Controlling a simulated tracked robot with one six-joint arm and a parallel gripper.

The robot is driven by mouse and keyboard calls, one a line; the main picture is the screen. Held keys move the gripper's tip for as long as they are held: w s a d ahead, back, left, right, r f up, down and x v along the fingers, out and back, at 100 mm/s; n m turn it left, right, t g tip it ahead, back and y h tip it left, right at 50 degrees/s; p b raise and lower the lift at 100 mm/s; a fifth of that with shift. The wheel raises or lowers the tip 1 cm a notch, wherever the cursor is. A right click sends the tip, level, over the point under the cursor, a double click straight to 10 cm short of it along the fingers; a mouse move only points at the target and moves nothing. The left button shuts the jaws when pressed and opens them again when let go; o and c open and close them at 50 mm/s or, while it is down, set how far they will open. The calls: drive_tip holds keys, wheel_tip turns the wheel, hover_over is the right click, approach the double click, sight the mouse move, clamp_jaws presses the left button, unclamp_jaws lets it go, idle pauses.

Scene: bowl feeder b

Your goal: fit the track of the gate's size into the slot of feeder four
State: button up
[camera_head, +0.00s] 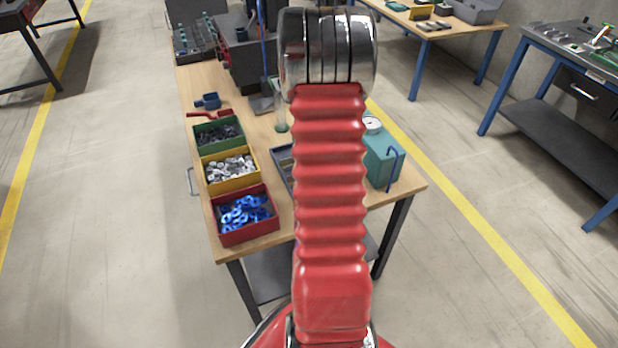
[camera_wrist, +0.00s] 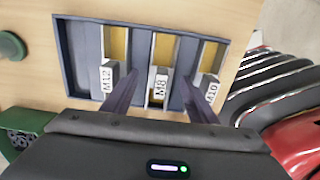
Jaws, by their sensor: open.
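In the wrist view, three tracks lie side by side in a grey tray (camera_wrist: 62,52). Each has a yellowish channel and a white labelled end: M12 (camera_wrist: 107,80) on the left, M8 (camera_wrist: 160,80) in the middle and M10 (camera_wrist: 211,88) on the right. My gripper (camera_wrist: 158,78) is open and empty. Its fingers show on either side of the M8 track's label; I cannot tell how far above it they are. In the head view, my arm hides my gripper and most of the tray (camera_head: 281,156). I cannot make out the gate or feeder four's slot.
On the bench, green (camera_head: 218,147), yellow (camera_head: 232,188) and red (camera_head: 247,236) bins of small parts stand left of the tray. A teal box (camera_head: 380,165) stands right of my arm. Dark equipment (camera_head: 238,55) stands at the back. Clear floor lies left of the bench.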

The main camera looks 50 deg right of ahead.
drive_tip(key=c, duration=1.3)
drive_tip(key=shift+r, duration=0.1)
wheel_tip(320, 180, up, 10)
drive_tip(key=shift+f, duration=0.1)
idle(0.5)
